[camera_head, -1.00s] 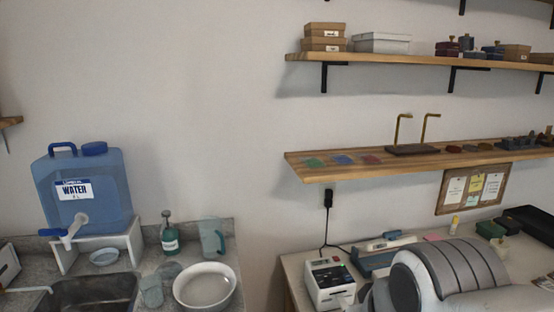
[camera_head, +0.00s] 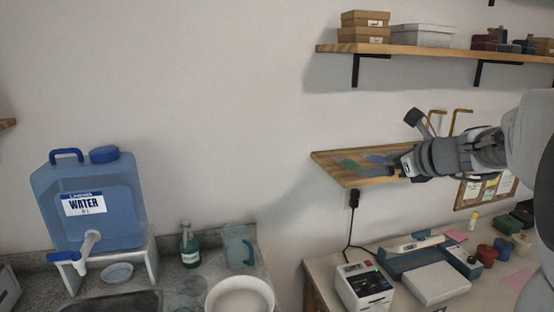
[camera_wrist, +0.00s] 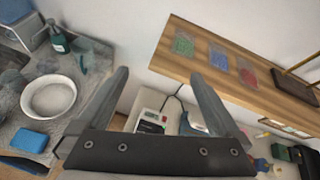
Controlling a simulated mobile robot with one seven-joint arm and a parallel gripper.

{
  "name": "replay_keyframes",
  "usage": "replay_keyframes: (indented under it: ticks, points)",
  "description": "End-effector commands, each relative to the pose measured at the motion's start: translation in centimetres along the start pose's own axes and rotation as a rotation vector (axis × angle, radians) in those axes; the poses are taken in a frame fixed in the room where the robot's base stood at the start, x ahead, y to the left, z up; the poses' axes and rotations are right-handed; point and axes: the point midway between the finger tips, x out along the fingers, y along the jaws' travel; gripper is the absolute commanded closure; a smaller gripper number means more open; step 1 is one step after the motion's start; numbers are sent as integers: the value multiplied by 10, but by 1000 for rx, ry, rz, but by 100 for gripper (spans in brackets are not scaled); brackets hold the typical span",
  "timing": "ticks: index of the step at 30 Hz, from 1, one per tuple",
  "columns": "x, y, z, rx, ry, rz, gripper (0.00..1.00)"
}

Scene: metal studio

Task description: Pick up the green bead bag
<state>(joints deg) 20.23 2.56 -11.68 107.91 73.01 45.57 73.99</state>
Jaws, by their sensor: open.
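The green bead bag (camera_wrist: 183,45) is a small clear packet lying flat near the left end of the wooden shelf (camera_wrist: 230,86) in the wrist view. A blue bead bag (camera_wrist: 219,60) and a red bead bag (camera_wrist: 248,78) lie to its right in a row. My gripper (camera_wrist: 160,76) is open and empty, its two fingers spread wide. The green bag appears above and just right of the gap between the fingertips, apart from them. In the head view, the green bag (camera_head: 350,164) shows beside my wrist, and my arm hides the shelf's right part.
An upper shelf (camera_head: 430,50) with boxes hangs above the bead shelf. Below are a counter with a label printer (camera_head: 362,287) and a sink counter with a blue water jug (camera_head: 90,200) and a white bowl (camera_wrist: 48,97). The wall left of the shelf is clear.

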Motion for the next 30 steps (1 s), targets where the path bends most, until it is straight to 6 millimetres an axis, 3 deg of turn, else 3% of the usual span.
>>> replay_keyframes:
  ticks: [1,3,6,11,21,30]
  points:
    - [3,-18,-2,82,-15,-28,0]
    - [5,-34,-2,170,-36,-55,0]
    - [8,-47,-2,240,-56,-75,0]
    - [31,-51,-2,261,-61,-78,0]
    - [102,-56,2,257,-60,-77,0]
    - [129,-59,4,255,-62,-79,0]
